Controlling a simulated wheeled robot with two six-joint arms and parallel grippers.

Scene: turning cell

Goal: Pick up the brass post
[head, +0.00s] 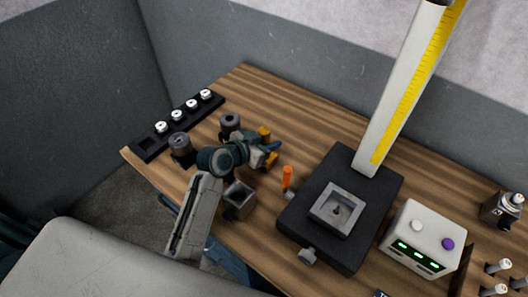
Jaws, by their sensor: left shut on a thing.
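My left gripper (270,148) reaches in over the left half of the wooden bench, its dark wrist pointing to the right. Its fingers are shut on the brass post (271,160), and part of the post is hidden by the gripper. Another brass-coloured piece (264,132) shows just behind the fingers. I cannot tell whether it is part of the same post. I cannot tell whether the post touches the bench. My right gripper is not in view.
A black base (370,190) with a square grey holder (352,215) and a tall ruled column stands right of the gripper. An orange piece (287,177) is between. Dark cylinders (180,146), a square cup (239,197), a black rack (150,146) and a control box (425,235) are around.

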